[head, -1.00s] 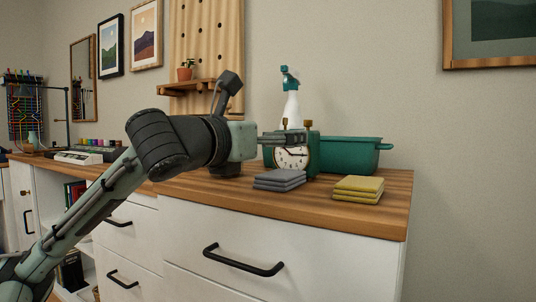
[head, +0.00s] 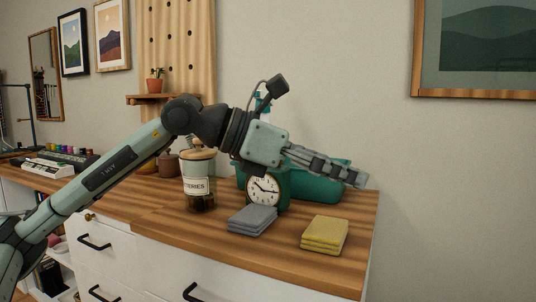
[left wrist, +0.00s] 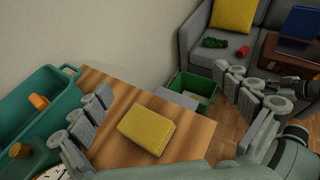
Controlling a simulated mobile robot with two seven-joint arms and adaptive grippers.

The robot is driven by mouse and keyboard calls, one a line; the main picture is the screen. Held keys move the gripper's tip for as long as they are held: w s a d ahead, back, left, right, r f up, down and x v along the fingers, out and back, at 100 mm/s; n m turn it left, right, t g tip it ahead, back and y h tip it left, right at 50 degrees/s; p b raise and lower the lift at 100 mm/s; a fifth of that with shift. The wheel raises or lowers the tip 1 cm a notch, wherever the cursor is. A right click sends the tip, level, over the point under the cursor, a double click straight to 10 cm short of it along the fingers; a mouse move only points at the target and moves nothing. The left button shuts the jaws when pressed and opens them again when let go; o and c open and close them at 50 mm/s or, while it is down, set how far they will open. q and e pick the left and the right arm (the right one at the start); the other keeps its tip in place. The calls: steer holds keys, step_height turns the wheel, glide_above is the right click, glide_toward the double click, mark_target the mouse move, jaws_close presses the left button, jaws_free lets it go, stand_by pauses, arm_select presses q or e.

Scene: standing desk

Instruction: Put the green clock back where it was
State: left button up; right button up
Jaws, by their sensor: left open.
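The green clock (head: 264,190) stands upright on the wooden desktop, its white dial facing me, behind the grey cloths and in front of the teal bin. My left forearm and gripper pass above it and hide its top. My left gripper (head: 342,173) is to the right of the clock, over the bin's right end, and looks apart from it. In the left wrist view the fingers of my left gripper (left wrist: 170,112) are spread wide with nothing between them. There, part of the clock's dial (left wrist: 50,173) shows at the bottom left edge. My right gripper is not in view.
Folded grey cloths (head: 252,219) and yellow cloths (head: 325,234) lie at the front. A batteries jar (head: 198,182) stands left of the clock. The teal bin (left wrist: 35,100) is behind, with a spray bottle (head: 262,101) partly hidden.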

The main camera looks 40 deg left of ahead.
arm_select(q)
steer(key=w+a+f+n+y+p, duration=0.25)
steer(key=a+n+y, duration=0.4)
steer(key=a, duration=0.45)
steer(key=n+g+y, duration=0.1)
steer(key=n+y, duration=0.3)
steer(key=y, duration=0.1)
glide_toward(268, 187)
steer(key=w, duration=0.1)
steer(key=w+a+f, duration=0.2)
steer(key=shift+w+a+f, duration=0.1)
steer(key=shift+w+f, duration=0.15)
steer(key=shift+w, duration=0.15)
steer(key=p+x, duration=0.1)
steer(key=x, duration=0.6)
steer(key=shift+w+a+f, duration=0.1)
steer(key=shift+w+f, duration=0.15)
steer(key=shift+w, duration=0.05)
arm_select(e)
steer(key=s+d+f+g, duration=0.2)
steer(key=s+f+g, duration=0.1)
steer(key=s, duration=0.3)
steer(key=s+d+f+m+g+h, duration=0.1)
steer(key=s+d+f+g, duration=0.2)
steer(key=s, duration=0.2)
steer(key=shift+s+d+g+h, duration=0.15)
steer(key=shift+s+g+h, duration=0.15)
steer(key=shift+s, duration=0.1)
arm_select(q)
steer(key=shift+c, duration=0.2)
